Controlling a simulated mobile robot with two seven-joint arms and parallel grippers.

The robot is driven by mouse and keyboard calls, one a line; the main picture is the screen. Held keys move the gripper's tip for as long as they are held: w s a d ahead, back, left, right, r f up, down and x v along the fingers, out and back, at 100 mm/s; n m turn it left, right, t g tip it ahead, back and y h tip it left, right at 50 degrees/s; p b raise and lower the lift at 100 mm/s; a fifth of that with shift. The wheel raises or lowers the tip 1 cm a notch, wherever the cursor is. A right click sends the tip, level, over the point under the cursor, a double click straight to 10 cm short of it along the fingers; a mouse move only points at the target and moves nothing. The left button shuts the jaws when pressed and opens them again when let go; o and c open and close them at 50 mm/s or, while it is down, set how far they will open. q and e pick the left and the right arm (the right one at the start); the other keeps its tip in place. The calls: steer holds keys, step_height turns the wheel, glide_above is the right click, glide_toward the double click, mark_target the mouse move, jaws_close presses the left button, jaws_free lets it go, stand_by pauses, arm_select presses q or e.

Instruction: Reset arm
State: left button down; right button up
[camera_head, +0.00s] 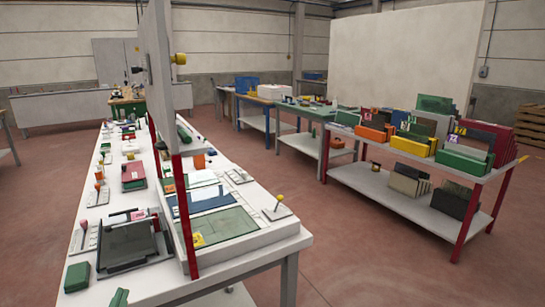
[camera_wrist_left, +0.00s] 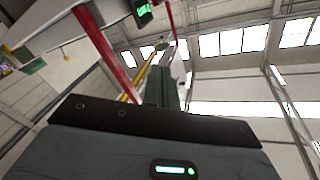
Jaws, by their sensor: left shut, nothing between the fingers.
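My left gripper (camera_head: 119,298) shows only as a small green tip at the bottom edge of the head view, in front of the near end of the long white workbench (camera_head: 235,262). In the left wrist view its dark green fingers (camera_wrist_left: 163,88) are together, with nothing between them. That view is tilted and looks up past red posts toward the roof and high windows. No object touches the fingers. Most of my left arm is out of the head view. My right gripper is not in view.
A green block (camera_head: 77,277) and a dark tray-like fixture (camera_head: 130,245) lie close to the left gripper. A tall grey panel on a red post (camera_head: 185,215) divides the bench. A shelf cart (camera_head: 400,195) with coloured bins stands right. The floor between is clear.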

arm_select(q)
steer(key=s+d+f+g+h+p, duration=0.2)
steer(key=s+d+f, duration=0.2)
steer(key=s+f, duration=0.4)
steer(key=s+d+f+g+h+p, duration=0.25)
steer(key=s+f, duration=0.25)
steer(key=f, duration=0.4)
steer(key=s+d+f+g+h+p, duration=0.1)
steer(key=s+f, duration=0.3)
steer(key=s, duration=0.5)
steer(key=s+d+f+n+g+h, duration=0.1)
steer(key=s+d+f+g, duration=0.2)
steer(key=s, duration=0.6)
step_height(320, 180, down, 2)
steer(key=shift+d+f+p, duration=0.2)
steer(key=shift+d+p, duration=0.15)
steer(key=shift+d, duration=0.15)
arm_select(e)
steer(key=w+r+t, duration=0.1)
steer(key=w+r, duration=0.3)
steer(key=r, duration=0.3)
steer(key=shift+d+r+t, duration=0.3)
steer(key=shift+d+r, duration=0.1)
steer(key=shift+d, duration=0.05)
